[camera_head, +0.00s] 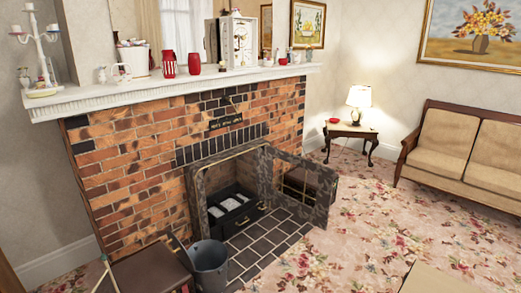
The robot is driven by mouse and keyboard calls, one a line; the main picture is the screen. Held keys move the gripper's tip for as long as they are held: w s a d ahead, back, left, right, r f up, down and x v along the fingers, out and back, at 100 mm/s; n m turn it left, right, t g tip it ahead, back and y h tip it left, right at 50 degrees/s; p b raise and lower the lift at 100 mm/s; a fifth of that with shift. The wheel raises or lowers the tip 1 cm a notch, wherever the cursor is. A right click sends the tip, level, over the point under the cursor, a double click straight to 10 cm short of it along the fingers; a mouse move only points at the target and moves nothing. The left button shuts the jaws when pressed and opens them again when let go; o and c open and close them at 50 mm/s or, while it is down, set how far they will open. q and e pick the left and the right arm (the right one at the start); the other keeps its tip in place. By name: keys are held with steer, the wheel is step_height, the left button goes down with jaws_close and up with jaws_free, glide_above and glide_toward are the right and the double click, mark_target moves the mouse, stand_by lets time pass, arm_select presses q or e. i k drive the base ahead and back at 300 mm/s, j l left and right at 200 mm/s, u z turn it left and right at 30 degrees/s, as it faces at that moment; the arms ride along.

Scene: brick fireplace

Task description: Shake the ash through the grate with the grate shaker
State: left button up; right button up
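The brick fireplace (130,165) stands at the left, with its dark door (297,187) swung open to the right. Inside the opening sits a dark box-like grate or tray (243,217) with whitish pieces (232,202) in it. I cannot tell whether these are ash. A thin pale stick (105,270) shows at the lower left by a dark brown seat-like surface (150,272). I cannot tell whether it is the grate shaker. Neither of my grippers is in view.
A grey bucket (209,268) stands in front of the fireplace, beside the dark tiled hearth (262,240). A side table (350,131) with a lit lamp and a sofa (455,145) stand farther back. The floral carpet (345,235) is mostly clear. A tan surface (435,280) shows at the bottom right.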

mark_target(259, 207)
steer(key=i+z, duration=0.15)
steer(key=i, duration=0.55)
steer(key=i+j+z, duration=0.15)
steer(key=i, duration=0.55)
steer(key=i+j+z, duration=0.1)
steer(key=i, duration=0.65)
